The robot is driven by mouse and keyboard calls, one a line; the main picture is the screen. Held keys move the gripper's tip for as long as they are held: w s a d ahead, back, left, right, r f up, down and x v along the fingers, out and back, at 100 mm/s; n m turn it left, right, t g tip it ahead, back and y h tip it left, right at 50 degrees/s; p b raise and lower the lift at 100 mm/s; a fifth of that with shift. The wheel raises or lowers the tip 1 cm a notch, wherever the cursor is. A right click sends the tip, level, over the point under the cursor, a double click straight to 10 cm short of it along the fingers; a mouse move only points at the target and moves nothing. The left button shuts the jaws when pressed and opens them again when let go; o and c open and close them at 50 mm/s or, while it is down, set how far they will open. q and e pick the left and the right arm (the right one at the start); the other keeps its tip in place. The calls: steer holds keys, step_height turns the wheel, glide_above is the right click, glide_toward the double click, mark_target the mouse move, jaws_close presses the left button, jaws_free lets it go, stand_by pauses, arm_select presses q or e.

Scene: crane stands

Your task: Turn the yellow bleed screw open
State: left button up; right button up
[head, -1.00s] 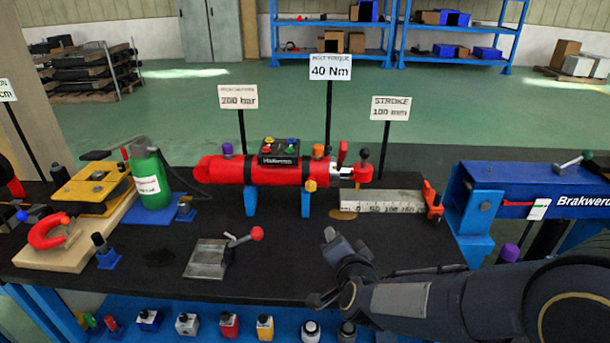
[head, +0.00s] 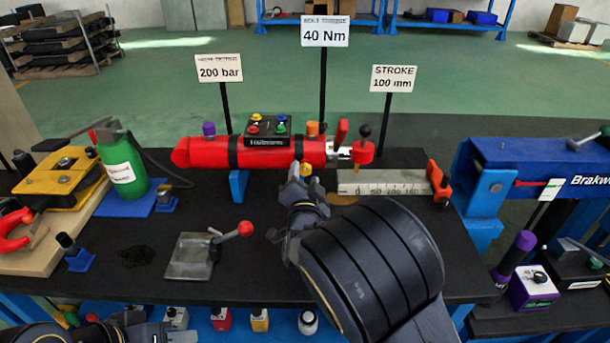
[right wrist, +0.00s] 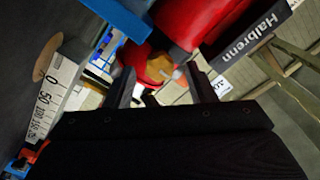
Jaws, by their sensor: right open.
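The yellow bleed screw (head: 306,170) sits low on the red cylinder (head: 200,153), near its right end. In the right wrist view the yellow screw (right wrist: 160,66) shows just beyond the fingertips, roughly between them. My right gripper (head: 297,174) is close in front of the screw, and its arm hides part of the cylinder's stand. In the right wrist view the right gripper (right wrist: 165,78) is open, with nothing seen held. My left gripper (head: 125,318) is at the bottom left, low and partly cut off; its jaws are unclear.
A black box with coloured knobs (head: 267,134) is on top of the cylinder. A plate with a red-knobbed lever (head: 190,258) and a green bottle (head: 122,165) stand left. Sign posts rise behind.

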steer(key=shift+w, duration=0.3)
steer(key=c, duration=1)
